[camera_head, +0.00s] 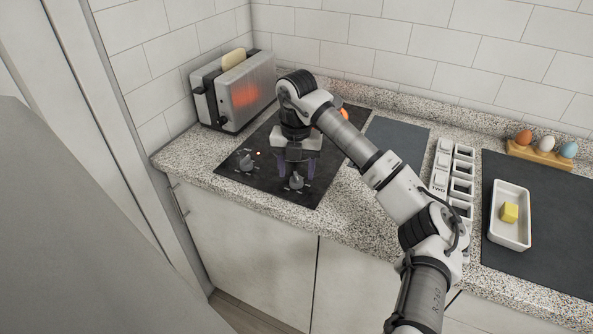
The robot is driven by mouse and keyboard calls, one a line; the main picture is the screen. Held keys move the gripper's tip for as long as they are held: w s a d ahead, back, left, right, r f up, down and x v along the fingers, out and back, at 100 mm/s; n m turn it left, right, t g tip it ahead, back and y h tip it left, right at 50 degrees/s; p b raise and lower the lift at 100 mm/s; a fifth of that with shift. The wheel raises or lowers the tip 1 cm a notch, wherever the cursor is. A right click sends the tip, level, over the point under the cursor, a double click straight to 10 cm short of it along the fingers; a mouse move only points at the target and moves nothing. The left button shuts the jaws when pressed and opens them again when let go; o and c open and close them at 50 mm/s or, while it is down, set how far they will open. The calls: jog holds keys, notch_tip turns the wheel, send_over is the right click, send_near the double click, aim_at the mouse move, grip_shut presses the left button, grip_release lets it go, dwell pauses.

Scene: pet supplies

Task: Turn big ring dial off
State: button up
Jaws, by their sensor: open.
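A black cooktop (232,171) lies on the counter with two grey dials near its front edge. The left dial (247,163) has a small lit red-orange light beside it. My gripper (297,174) is open above the right dial (296,182), pointing down, with its dark purplish fingers to either side of that dial. I cannot tell whether the fingers touch it. I cannot tell which dial belongs to the big ring. My arm hides most of the cooking area; an orange glow (344,113) shows behind the arm at the back right.
A toaster (233,90) with bread and a glowing orange side stands at the back left. Right of the cooktop are a dark board (397,136), white square holders (462,169), a white dish (512,229) with a yellow block, and an egg stand (540,156) on the counter.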

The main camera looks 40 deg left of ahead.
jog(key=shift+f, duration=1.1)
jog(key=c, duration=1)
jog(key=shift+o, duration=0.2)
